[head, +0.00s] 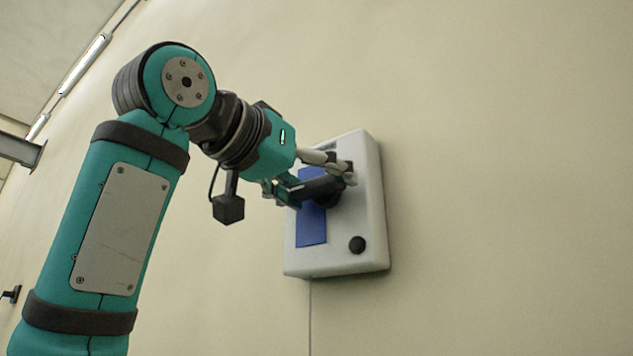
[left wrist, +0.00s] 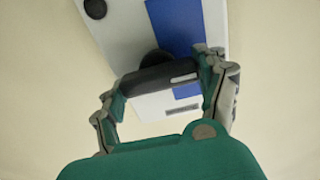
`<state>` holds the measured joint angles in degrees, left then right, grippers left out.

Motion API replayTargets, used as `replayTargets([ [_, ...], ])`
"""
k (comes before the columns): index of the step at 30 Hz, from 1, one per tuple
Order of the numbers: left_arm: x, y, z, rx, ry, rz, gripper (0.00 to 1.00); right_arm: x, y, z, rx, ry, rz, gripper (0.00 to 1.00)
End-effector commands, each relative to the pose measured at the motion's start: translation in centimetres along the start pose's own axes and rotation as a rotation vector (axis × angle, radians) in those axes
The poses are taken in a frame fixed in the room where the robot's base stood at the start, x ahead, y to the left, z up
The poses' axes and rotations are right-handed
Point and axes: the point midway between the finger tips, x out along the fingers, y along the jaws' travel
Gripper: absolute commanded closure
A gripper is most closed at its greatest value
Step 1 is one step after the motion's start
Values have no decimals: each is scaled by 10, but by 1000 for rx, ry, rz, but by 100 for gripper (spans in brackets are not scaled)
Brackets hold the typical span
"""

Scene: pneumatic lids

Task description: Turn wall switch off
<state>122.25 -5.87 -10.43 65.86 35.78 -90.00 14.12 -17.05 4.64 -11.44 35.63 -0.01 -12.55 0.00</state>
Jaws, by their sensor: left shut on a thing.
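The wall switch is a pale box (head: 362,245) with a blue panel (head: 311,225), mounted on the beige wall. A black handle (head: 322,189) stands out from its front, and a small round black knob (head: 357,244) sits at its lower right. My left gripper (head: 315,182) is at the box, its fingers shut on the handle. In the left wrist view the handle (left wrist: 157,77) lies between the two fingers, with the blue panel (left wrist: 175,27) and the black knob (left wrist: 95,8) behind it. The fingers partly hide the handle in the head view. My right gripper is not in view.
The wall (head: 490,200) to the right of the box is bare. A thin cable (head: 310,320) runs down from the box. A small dark fitting (head: 11,294) is on the wall at the lower left, and a light tube (head: 85,65) is at the upper left.

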Motion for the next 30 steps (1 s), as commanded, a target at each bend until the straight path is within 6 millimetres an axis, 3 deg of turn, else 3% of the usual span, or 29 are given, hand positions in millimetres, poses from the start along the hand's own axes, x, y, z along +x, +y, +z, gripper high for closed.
replayTargets([
  [8,0,0,0,-29,1,0,60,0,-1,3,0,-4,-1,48],
  [9,0,0,0,-29,1,0,22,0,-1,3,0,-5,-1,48],
  [13,0,0,0,-28,1,0,5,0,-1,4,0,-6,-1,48],
  [23,-3,0,0,-26,2,0,4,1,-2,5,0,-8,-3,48],
  [30,-39,-1,-2,-26,6,0,4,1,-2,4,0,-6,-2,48],
])
